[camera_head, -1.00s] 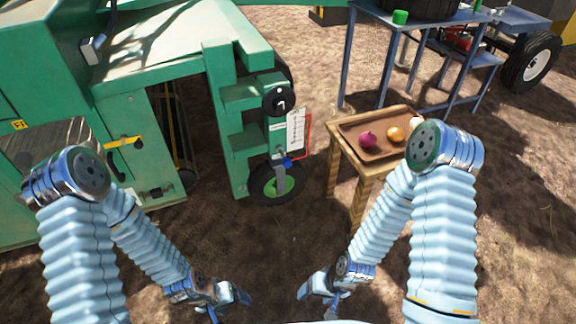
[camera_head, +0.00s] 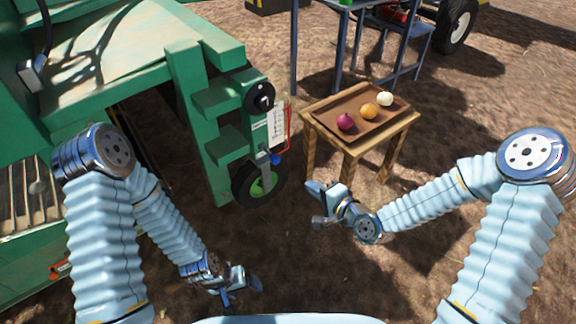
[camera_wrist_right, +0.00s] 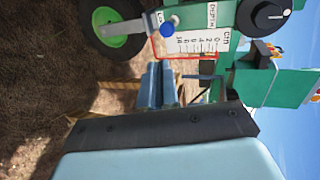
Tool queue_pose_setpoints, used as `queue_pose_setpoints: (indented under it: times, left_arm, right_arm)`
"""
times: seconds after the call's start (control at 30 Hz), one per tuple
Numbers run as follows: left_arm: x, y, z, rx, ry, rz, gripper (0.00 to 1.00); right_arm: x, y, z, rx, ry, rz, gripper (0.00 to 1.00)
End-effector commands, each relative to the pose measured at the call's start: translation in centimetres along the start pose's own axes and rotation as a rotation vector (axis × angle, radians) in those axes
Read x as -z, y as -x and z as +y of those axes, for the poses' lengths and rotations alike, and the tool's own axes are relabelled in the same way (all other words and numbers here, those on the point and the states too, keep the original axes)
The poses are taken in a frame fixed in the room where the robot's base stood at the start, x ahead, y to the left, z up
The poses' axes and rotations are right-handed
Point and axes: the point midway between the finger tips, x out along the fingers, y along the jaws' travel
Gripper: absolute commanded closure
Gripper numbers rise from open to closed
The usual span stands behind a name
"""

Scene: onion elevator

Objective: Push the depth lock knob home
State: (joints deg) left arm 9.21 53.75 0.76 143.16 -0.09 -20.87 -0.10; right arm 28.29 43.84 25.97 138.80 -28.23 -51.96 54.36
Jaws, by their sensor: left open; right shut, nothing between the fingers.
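The small blue knob (camera_head: 276,160), which I take to be the depth lock knob, sits on the green machine post beside the white depth scale (camera_head: 277,125). It also shows in the right wrist view (camera_wrist_right: 167,30), on a pale stem below the scale. How far in it sits I cannot tell. My right gripper (camera_head: 314,203) is shut and empty, apart from the knob, lower and to its right in the head view. Its fingers (camera_wrist_right: 160,88) point toward the post. My left gripper (camera_head: 244,292) is open and low at the front, well away from the knob.
A black dial (camera_head: 259,97) sits above the scale, and a red bracket runs along the scale's edge. A green-hubbed wheel (camera_head: 255,184) is below the knob. A wooden table (camera_head: 360,145) with a tray of onions stands to the right. Bare soil lies between the arms.

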Motion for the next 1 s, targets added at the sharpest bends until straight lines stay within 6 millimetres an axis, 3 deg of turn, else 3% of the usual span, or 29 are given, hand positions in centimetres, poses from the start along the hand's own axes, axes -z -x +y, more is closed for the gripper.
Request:
queue_pose_setpoints:
  times: [0.17, 0.33, 0.8, 1.0]
  left_arm:
    - [0.0, 0.0, 0.0, 0.0, 0.0, 0.0, 0.25]
    - [0.0, 0.0, 0.0, 0.0, 0.0, 0.0, 0.25]
    - [-0.1, 0.4, 0.3, -0.002, -0.001, -0.002, 0.25]
    - [-0.1, 0.6, 0.4, -0.003, -0.003, -0.003, 0.25]
  right_arm:
    - [0.0, -0.1, 0.1, -0.003, 0.001, -0.001, 1.0]
    - [-0.1, -1.4, 0.1, -0.003, 0.001, -0.003, 1.0]
    - [-0.2, -10.8, -0.2, -0.003, 0.003, -0.003, 1.0]
    - [-0.1, -13.1, -0.8, -0.005, 0.003, -0.001, 1.0]
